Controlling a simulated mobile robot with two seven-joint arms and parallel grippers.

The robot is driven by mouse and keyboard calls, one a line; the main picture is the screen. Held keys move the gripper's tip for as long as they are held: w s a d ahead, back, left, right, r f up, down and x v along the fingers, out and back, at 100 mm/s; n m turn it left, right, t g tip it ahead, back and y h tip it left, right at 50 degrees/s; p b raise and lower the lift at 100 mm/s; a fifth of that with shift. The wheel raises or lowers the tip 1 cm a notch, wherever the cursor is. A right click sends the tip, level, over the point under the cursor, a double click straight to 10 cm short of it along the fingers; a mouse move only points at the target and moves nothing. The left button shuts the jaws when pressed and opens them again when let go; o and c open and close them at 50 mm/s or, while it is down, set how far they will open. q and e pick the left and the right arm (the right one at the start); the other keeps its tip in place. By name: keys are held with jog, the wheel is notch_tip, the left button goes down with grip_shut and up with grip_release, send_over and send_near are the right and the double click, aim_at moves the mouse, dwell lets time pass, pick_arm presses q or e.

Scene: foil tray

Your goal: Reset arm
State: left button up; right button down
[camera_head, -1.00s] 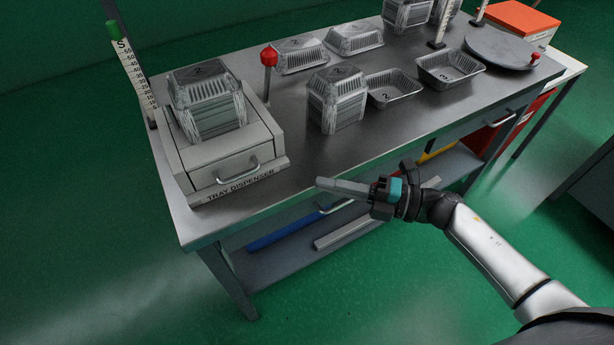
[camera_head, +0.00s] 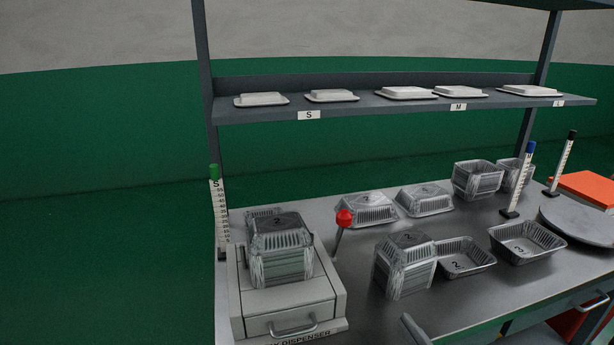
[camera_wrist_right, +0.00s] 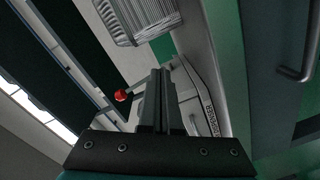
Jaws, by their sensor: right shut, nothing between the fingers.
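My right gripper (camera_head: 412,326) shows only as a fingertip piece at the bottom edge of the head view, in front of the bench's near side. In the right wrist view the two fingers (camera_wrist_right: 157,80) are closed together with nothing between them. The rest of my right arm is out of the head view. My left gripper is in no view. The tray dispenser (camera_head: 288,308) stands at the bench's left end with a stack of foil trays (camera_head: 282,252) on it. A lever with a red knob (camera_head: 345,218) stands beside it and also shows in the right wrist view (camera_wrist_right: 122,95).
The bench (camera_head: 385,318) bears another tray stack (camera_head: 404,268), upturned trays (camera_head: 368,209) and upright open trays (camera_head: 466,257). A round grey plate (camera_head: 580,222) and an orange box (camera_head: 588,187) are at right. A shelf (camera_head: 400,105) with lids hangs above.

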jog(key=s+a+f+m+g+h, duration=0.1)
jog(key=s+f+m+g, duration=0.25)
jog(key=s, duration=0.35)
jog(key=s+f+m+g+h, duration=0.2)
jog(key=s+m+g, duration=0.3)
jog(key=s, duration=0.3)
jog(key=s+a+f+m+g+h, duration=0.1)
jog(key=s+f+m+g, duration=0.2)
jog(key=s+m+g, duration=0.3)
notch_tip(320, 180, down, 23)
jog(key=s+n, duration=0.2)
jog(key=s, duration=0.1)
jog(key=s+d+f, duration=0.4)
jog(key=s+f, duration=0.8)
jog(key=s, duration=0.1)
jog(key=shift+s+f+g+h, duration=0.25)
jog(key=shift+f+g+h, duration=0.05)
jog(key=shift+g+h, duration=0.15)
